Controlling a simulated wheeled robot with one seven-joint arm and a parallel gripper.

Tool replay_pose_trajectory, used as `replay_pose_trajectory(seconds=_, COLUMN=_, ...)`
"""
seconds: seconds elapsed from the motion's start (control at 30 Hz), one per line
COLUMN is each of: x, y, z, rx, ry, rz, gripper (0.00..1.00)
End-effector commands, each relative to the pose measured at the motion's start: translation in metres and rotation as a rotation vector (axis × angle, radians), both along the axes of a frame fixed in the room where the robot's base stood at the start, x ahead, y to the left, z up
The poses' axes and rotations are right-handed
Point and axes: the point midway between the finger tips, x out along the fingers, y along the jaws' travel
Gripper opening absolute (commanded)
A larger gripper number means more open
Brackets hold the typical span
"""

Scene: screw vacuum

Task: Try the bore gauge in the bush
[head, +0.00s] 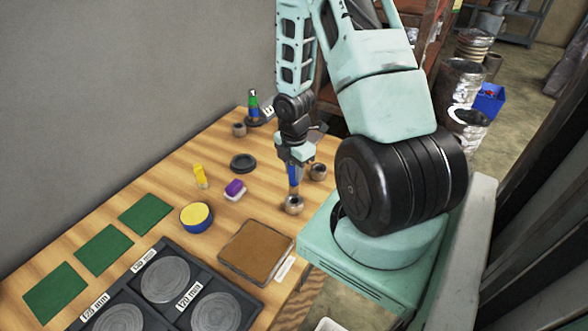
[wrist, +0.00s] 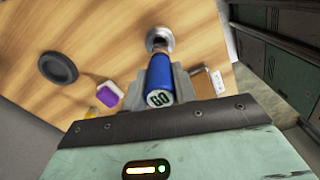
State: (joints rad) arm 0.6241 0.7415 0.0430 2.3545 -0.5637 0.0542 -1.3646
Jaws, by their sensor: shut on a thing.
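My gripper (head: 293,160) is shut on the bore gauge, whose blue handle (head: 293,174) points downward over the table. In the wrist view the blue handle (wrist: 161,74) shows "GO" on its near end, between the jaws. The gauge's lower end meets the top of a round metal bush (head: 294,205) standing on the table. The bush also shows in the wrist view (wrist: 160,36) at the far end of the handle. I cannot tell whether the gauge tip is inside the bore or only above it. Two similar bushes stand at the right (head: 318,171) and farther back (head: 239,130).
A brown pad (head: 256,250) lies in front of the bush. A yellow-topped tin (head: 196,216), purple-and-white block (head: 235,189), yellow item (head: 201,176) and black ring (head: 243,163) are to the left. A blue-and-green item (head: 253,103) stands at the back.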

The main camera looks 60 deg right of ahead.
Motion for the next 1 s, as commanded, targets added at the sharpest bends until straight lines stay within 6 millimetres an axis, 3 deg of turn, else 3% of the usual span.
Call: replay_pose_trajectory(seconds=1.0, x=0.0, y=0.0, z=0.038, rx=0.0, ry=0.0, rz=-0.001, gripper=0.0)
